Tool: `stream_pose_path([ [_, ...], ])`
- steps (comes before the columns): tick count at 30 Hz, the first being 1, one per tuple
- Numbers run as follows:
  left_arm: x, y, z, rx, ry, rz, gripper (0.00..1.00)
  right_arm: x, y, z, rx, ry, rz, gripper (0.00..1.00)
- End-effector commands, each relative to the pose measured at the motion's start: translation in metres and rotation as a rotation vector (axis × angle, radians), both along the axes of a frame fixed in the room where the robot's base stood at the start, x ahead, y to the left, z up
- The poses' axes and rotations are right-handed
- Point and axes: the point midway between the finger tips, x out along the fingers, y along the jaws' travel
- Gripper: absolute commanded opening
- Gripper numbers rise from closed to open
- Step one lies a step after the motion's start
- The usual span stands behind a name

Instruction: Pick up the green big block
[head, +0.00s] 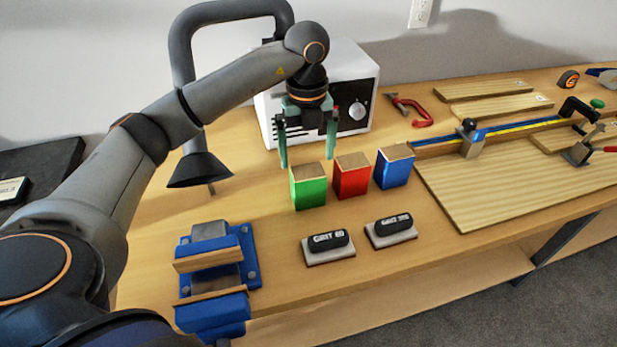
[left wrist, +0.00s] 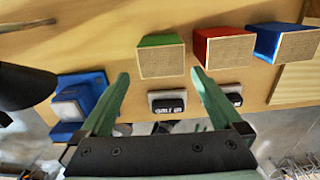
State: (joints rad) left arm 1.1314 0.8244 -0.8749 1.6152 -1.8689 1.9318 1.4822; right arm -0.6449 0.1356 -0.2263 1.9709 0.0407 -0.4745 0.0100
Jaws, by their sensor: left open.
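The green block (head: 309,187) stands upright on the workbench, with a plain wood top, at the left end of a row of blocks. It also shows in the left wrist view (left wrist: 161,56), roughly ahead of the space between my fingers. My left gripper (head: 307,154) is open and empty. It is above and behind the green block, with its fingers pointing down, and I see no contact. In the left wrist view my left gripper (left wrist: 158,82) shows both green fingers spread apart. My right gripper is not in view.
A red block (head: 352,177) stands close to the right of the green one, then a blue block (head: 393,167). Two sanding blocks (head: 328,246) (head: 391,230) lie in front. A blue vise (head: 216,262) is front left. A white machine (head: 347,72) stands behind my gripper.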

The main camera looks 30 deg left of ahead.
Motion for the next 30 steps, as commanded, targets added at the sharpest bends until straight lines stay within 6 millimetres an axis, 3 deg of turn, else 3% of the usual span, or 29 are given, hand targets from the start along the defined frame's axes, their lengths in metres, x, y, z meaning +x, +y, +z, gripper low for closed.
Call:
stream_pose_path([
  [9,-0.001,0.000,-0.057,0.000,0.004,-0.002,1.00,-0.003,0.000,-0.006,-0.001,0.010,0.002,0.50],
  [16,0.001,0.000,-0.074,-0.002,0.003,-0.002,1.00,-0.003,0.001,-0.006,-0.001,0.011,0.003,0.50],
  [24,0.006,0.002,-0.112,-0.002,0.003,-0.004,1.00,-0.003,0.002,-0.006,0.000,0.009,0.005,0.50],
  [30,0.006,0.003,-0.118,-0.001,0.001,-0.003,1.00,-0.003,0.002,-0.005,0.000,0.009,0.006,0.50],
])
